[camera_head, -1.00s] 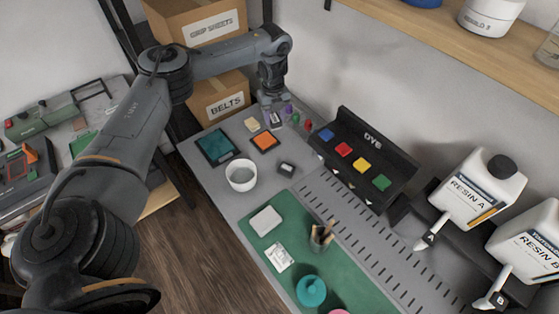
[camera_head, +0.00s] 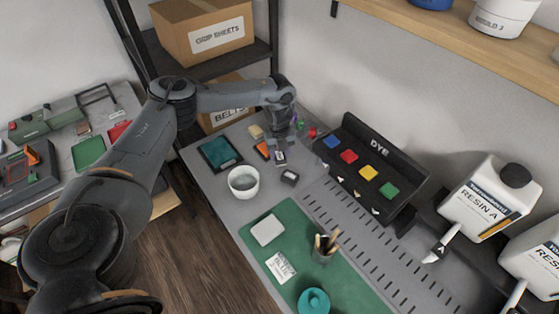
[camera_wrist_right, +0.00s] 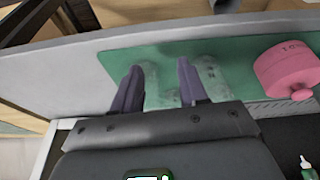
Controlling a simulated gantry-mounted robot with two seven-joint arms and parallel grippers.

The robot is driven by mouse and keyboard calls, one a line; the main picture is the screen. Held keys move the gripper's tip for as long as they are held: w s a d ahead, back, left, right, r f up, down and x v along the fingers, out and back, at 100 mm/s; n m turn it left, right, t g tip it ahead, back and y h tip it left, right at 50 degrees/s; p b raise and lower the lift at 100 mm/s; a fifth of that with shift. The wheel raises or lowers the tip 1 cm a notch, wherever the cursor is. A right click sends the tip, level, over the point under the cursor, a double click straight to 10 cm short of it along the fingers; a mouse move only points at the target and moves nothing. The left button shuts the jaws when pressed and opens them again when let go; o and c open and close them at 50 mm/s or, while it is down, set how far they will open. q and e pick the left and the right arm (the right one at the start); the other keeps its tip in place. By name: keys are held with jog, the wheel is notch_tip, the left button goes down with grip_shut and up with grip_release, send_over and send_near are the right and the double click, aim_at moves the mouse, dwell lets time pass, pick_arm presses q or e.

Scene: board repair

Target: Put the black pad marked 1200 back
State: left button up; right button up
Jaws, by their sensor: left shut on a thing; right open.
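My left gripper (camera_head: 281,143) is shut on a small dark pad (camera_head: 280,157) with a pale face, near the back left of the grey bench. Its marking is too small to read. A second small dark block with a pale top (camera_head: 289,177) lies on the bench just in front of it. An orange pad (camera_head: 262,149) and a tan pad (camera_head: 256,132) lie to the left, the orange one partly hidden by the gripper. My right gripper (camera_wrist_right: 160,85) is open and empty over the green mat (camera_wrist_right: 135,55) in the right wrist view.
A teal-topped dark tray (camera_head: 221,151) and a white bowl (camera_head: 243,182) stand left of the held pad. The DYE rack (camera_head: 395,165) stands to the right. A pencil cup (camera_head: 325,249) and a teal lidded pot (camera_head: 313,301) stand on the mat. A pink weight (camera_wrist_right: 287,70) shows in the wrist view.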

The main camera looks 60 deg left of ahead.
aim_at(280, 155)
pick_arm(q)
jog(key=shift+f, duration=1.9)
pick_arm(e)
jog(key=shift+f, duration=0.25)
pick_arm(q)
jog(key=shift+f+b, duration=0.1)
jog(key=shift+b, duration=0.2)
jog(key=o, duration=1)
notch_tip(280, 155, up, 12)
jog(key=shift+r+p, duration=0.1)
jog(key=shift+p, duration=0.85)
pick_arm(e)
jog(key=shift+r, duration=0.9)
